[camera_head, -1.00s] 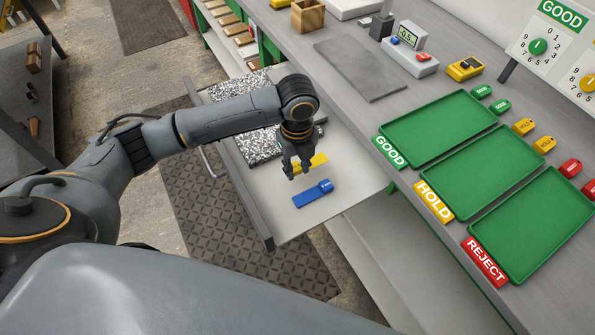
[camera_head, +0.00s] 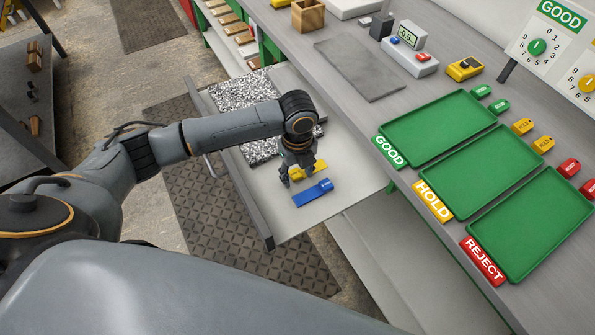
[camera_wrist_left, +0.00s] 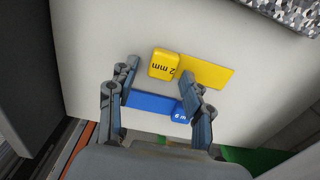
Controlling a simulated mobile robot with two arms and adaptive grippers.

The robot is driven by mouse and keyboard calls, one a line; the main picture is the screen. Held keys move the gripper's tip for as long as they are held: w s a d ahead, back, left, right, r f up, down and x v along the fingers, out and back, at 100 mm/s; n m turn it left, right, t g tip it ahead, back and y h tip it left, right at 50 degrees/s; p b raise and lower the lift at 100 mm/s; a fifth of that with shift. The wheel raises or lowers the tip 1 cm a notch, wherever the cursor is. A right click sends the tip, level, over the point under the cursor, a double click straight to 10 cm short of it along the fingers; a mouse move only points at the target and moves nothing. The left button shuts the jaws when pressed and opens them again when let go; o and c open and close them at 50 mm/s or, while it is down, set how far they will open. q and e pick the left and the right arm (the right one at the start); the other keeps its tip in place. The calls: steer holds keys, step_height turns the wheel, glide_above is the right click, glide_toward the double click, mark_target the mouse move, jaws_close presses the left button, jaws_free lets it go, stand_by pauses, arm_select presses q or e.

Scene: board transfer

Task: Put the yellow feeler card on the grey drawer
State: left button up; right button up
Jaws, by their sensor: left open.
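The yellow feeler card (camera_head: 320,167), marked "2 mm", lies flat on the light grey floor of the pulled-out grey drawer (camera_head: 348,196). My left gripper partly covers it in the head view. It shows clearly in the wrist view (camera_wrist_left: 207,74). My left gripper (camera_head: 298,177) is open and points down over the cards. In the wrist view its fingers (camera_wrist_left: 158,76) are spread, with the yellow handle between and just beyond the tips. No card is held. My right gripper is not in view.
Black-and-white speckled blocks (camera_head: 242,90) fill the drawer's far part. The bench alongside carries green trays (camera_head: 438,127) labelled GOOD, HOLD and REJECT, a grey mat (camera_head: 360,70) and a small display device (camera_head: 410,50). The drawer floor right of the blue card is clear.

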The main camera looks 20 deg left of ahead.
mark_target(298, 176)
arm_select(q)
step_height(298, 176, up, 12)
steer(key=shift+r+b, duration=0.2)
steer(key=shift+b, duration=0.2)
steer(key=shift+s+f, duration=0.1)
stand_by(0.6)
